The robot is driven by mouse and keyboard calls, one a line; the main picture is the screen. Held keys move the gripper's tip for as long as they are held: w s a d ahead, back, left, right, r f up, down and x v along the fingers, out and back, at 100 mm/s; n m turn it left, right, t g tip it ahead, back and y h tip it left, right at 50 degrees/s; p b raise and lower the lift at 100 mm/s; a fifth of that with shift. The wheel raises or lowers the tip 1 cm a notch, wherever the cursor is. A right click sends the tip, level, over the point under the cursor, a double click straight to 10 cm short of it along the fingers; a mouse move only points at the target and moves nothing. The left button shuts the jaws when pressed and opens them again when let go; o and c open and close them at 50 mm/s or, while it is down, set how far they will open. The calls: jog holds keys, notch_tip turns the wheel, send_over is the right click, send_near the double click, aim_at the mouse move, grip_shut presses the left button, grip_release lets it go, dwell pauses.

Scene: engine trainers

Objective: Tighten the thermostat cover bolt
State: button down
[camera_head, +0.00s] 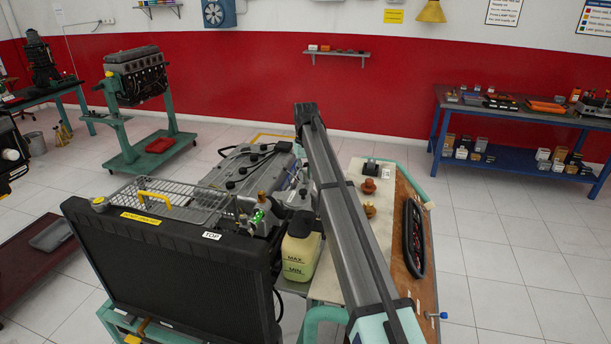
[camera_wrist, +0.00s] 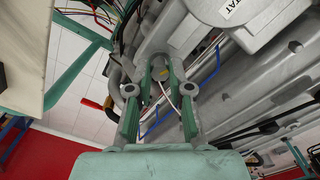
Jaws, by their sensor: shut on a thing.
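In the wrist view my gripper (camera_wrist: 162,76) has its two green-padded fingers closed in on a small grey round part with a dull yellowish middle, which looks like the thermostat cover bolt (camera_wrist: 162,73). The fingers lie on either side of it; how far it is screwed in cannot be seen. The grey thermostat cover (camera_wrist: 255,40), its lettering cut off to "TAT", is beside it at the upper right. In the head view my arm crosses the picture, and the gripper and bolt cannot be made out there.
The radiator (camera_head: 170,265) stands in front of the engine (camera_head: 255,172), with a coolant bottle (camera_head: 301,252) beside it. A side board (camera_head: 418,295) carries brown parts and a black ring. In the wrist view, hoses and a blue wire (camera_wrist: 158,122) run near the fingers.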

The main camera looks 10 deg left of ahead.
jog(key=m+b, duration=0.1)
jog(key=m, duration=1)
jog(key=shift+b, duration=0.3)
jog(key=m, duration=0.8)
jog(key=shift+f+b, duration=0.1)
jog(key=shift+b, duration=0.25)
jog(key=m, duration=0.4)
jog(key=shift+m, duration=0.3)
jog(key=m, duration=0.3)
jog(key=shift+m, duration=0.3)
jog(key=shift+m+b, duration=0.3)
jog(key=shift+m, duration=1.7)
